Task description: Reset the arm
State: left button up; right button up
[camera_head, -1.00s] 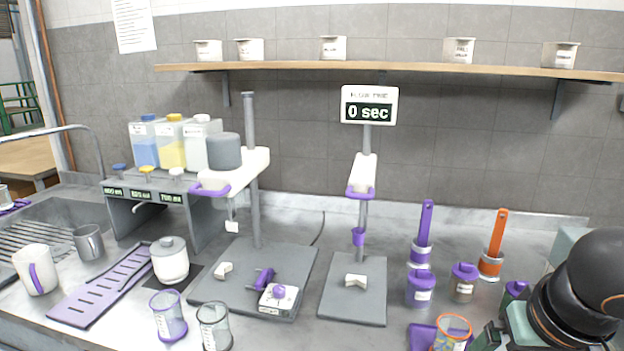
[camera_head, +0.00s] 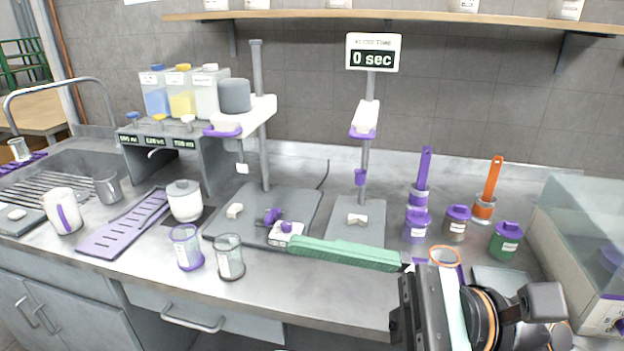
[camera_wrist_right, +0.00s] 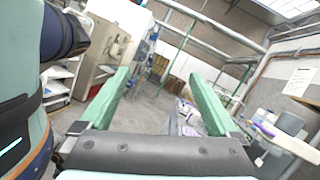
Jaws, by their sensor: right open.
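My right gripper (camera_wrist_right: 158,76) is open and empty in the right wrist view, its two green fingers well apart, pointing out into the room. My left gripper is not in view.
The counter holds a measuring stand (camera_head: 262,160), a second stand (camera_head: 356,218), glass cups (camera_head: 229,258), a white lidded jar (camera_head: 185,200), lidded purple and green jars (camera_head: 506,238), and brushes (camera_head: 491,180). A clear-sided case (camera_head: 585,235) stands at the right.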

jog(key=w+d+r+m+t+h, duration=0.1)
jog(key=w+d+m+t, duration=0.35)
jog(key=m+t, duration=0.55)
jog(key=w+d+r+m+t+h, duration=0.1)
jog(key=w+d+r+m+t, duration=0.3)
jog(key=m+t, duration=0.6)
jog(key=w+d+f+m+t+h, duration=0.1)
jog(key=w+d+f+m+h, duration=0.3)
jog(key=f+m+h, duration=0.55)
jog(key=w+d+f+m+t+h, duration=0.1)
jog(key=w+d+f+m+h, duration=0.5)
jog(key=m, duration=0.7)
jog(key=s+d+f+m+g+h, duration=0.1)
jog(key=s+f+m+g+h, duration=0.15)
jog(key=f, duration=0.25)
jog(key=s+d+f+m+g+h, duration=0.1)
jog(key=f+m+g+h, duration=0.1)
jog(key=f+m+g, duration=0.3)
jog(key=s+f+m+g, duration=0.7)
jog(key=s+f+g, duration=0.3)
jog(key=s+f, duration=1.05)
jog(key=w+a+f+t+y+p, duration=0.2)
jog(key=w+a+f+t+p, duration=0.2)
jog(key=w+f+t+p, duration=0.1)
jog(key=shift+f+y, duration=0.4)
jog(key=shift+f, duration=0.3)
